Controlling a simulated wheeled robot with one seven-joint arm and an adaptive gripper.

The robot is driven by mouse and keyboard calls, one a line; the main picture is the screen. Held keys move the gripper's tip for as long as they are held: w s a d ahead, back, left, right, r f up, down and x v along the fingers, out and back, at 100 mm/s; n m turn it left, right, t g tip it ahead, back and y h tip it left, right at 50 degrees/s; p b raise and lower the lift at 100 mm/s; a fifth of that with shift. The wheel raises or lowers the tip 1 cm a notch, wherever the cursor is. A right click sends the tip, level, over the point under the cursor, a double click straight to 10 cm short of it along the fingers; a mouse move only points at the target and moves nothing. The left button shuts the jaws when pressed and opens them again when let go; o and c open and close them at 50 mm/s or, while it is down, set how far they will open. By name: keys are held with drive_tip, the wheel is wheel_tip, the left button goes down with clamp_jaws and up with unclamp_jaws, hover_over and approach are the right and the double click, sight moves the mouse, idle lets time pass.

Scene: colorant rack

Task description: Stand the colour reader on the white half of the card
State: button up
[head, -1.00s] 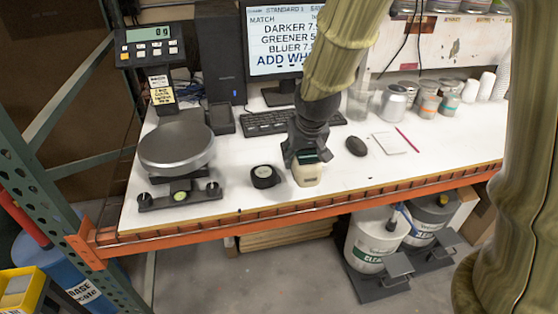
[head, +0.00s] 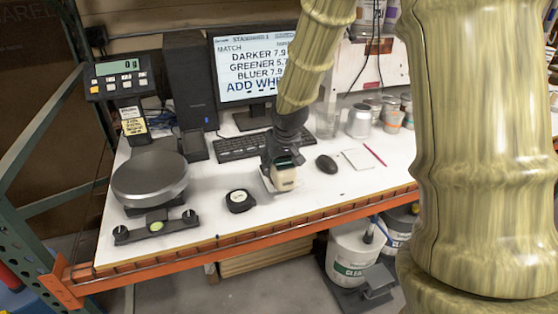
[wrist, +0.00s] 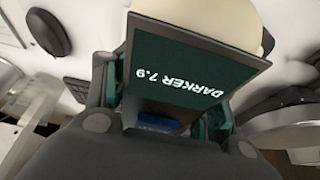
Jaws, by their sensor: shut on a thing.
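The colour reader (head: 283,178), a cream block with a dark screen on top, is held in my gripper (head: 282,160) over the front of the white bench. In the wrist view the reader's dark screen (wrist: 190,75) reads "DARKER 7.9", and my gripper (wrist: 165,115) is shut around its body. A thin grey-edged patch shows just left of and below the reader; I cannot tell whether it is the card or a shadow. No card with a distinct white half is clearly seen.
A black round puck-like item (head: 239,201) lies left of the reader, beyond it a scale (head: 150,180). A keyboard (head: 240,146) is behind. A mouse (head: 326,164), white pad (head: 357,159) and red pencil (head: 375,154) lie right. The bench's orange front edge (head: 250,236) is close.

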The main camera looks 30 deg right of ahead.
drive_tip(key=w+d, duration=0.2)
drive_tip(key=w, duration=0.1)
drive_tip(key=w+d+p, duration=0.1)
drive_tip(key=shift+w+f, duration=0.25)
drive_tip(key=shift+a+f+p, duration=0.1)
drive_tip(key=shift+f+p, duration=0.55)
drive_tip(key=shift+f, duration=1.1)
drive_tip(key=shift+f, duration=0.1)
drive_tip(key=o, duration=1.7)
drive_tip(key=shift+s, duration=0.1)
drive_tip(key=shift+b+v, duration=0.95)
drive_tip(key=shift+v, duration=5.15)
